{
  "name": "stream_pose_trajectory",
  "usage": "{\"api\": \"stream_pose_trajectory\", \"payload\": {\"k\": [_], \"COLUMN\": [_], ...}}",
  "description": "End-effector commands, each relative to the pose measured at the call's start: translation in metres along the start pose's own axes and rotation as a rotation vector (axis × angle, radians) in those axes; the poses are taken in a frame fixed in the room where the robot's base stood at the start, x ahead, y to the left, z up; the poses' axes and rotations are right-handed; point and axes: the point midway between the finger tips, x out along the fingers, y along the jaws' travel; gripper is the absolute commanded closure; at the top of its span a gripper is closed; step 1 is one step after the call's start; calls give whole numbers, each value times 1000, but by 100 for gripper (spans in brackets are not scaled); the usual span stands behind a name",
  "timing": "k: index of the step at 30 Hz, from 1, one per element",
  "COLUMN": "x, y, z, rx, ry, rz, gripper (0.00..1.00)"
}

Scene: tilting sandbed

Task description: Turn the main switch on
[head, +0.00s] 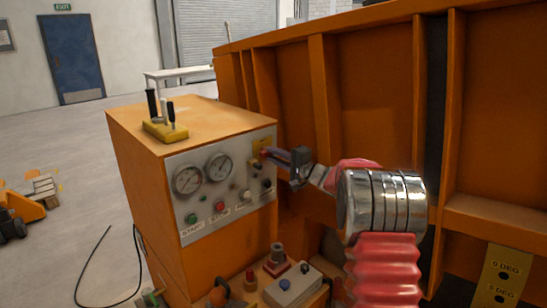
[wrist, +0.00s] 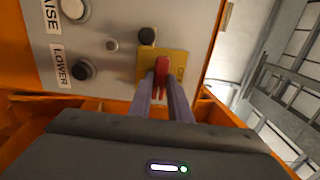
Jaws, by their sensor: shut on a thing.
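The main switch is a red handle (wrist: 162,69) on a yellow plate (wrist: 147,66) in the wrist view. In the head view the yellow plate (head: 260,144) sits at the upper right of the grey control panel (head: 218,233). My gripper (wrist: 162,84) has its two fingers on either side of the red handle and is shut on it. In the head view my gripper (head: 266,154) reaches the panel from the right and its fingers hide most of the handle. Whether the switch is on or off cannot be told.
The panel carries two gauges (head: 188,180), a green start button (head: 188,219), a red stop button (head: 219,206) and raise and lower knobs. A yellow lever block (head: 165,131) stands on the cabinet top. The orange sandbed wall (head: 370,90) rises close behind my arm.

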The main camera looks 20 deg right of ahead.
Motion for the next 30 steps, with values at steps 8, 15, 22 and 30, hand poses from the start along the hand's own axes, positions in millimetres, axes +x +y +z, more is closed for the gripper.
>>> {"api": "stream_pose_trajectory", "payload": {"k": [8,15,22,30], "x": [-1,0,0,-16], "y": [4,3,2,1], "z": [0,0,0,-1], "rx": [8,6,5,5], "ry": [1,1,1,1], "rz": [6,4,2,2], "gripper": [82,65,64,64]}}
